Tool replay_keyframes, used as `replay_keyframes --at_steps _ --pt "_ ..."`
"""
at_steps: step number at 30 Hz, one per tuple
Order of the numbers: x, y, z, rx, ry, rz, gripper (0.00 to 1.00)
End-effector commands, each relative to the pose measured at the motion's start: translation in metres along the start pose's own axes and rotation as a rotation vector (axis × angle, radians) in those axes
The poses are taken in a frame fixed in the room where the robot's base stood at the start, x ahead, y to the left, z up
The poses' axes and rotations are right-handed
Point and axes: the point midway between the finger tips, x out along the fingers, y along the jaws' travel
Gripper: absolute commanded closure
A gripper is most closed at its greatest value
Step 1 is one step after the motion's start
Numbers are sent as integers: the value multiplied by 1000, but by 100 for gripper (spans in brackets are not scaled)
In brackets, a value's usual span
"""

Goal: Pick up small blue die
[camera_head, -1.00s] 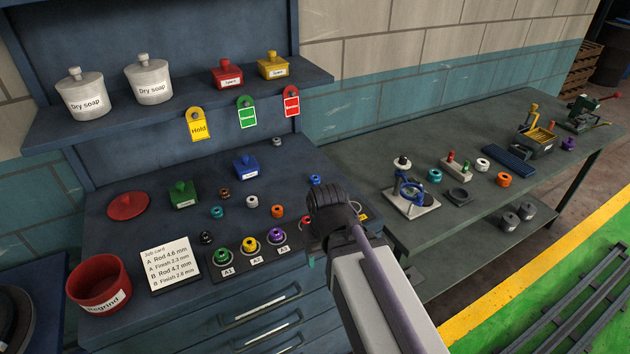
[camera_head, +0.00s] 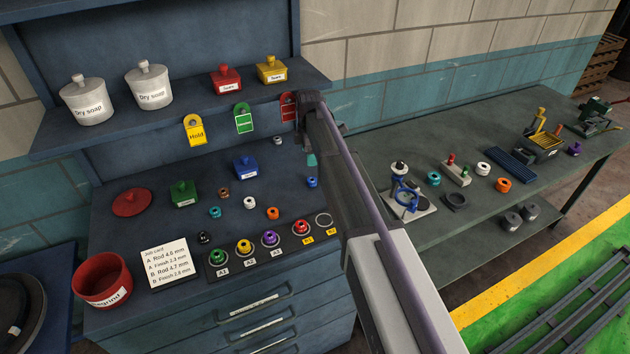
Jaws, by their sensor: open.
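The small blue die (camera_head: 312,182) is a short blue ring-shaped piece on the dark blue bench top, near its right side. It lies just left of my arm and is in plain view. My gripper (camera_head: 308,108) is up by the shelf's right end, well above the die in the picture and apart from it. It overlaps part of the red tag (camera_head: 288,106). Its fingertips are hard to make out, but nothing shows held in it. A small teal patch (camera_head: 311,160) shows beside my arm above the die; I cannot tell what it is.
Other small dies, orange (camera_head: 273,213), white (camera_head: 250,202) and teal (camera_head: 215,212), stand left of the blue die. A blue lidded box (camera_head: 247,168) sits behind them. A labelled rack (camera_head: 262,254) lies along the front. My arm hides the bench's right edge.

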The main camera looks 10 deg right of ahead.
Motion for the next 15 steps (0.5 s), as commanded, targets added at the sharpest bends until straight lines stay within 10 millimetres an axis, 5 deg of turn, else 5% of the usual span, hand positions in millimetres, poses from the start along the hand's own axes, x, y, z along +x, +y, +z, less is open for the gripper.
replay_keyframes --at_steps 4,10,15 --pt "11 0 0 1 0 0 35" --pt "54 -1 0 3 0 0 35" --pt "58 -1 1 4 0 0 35"
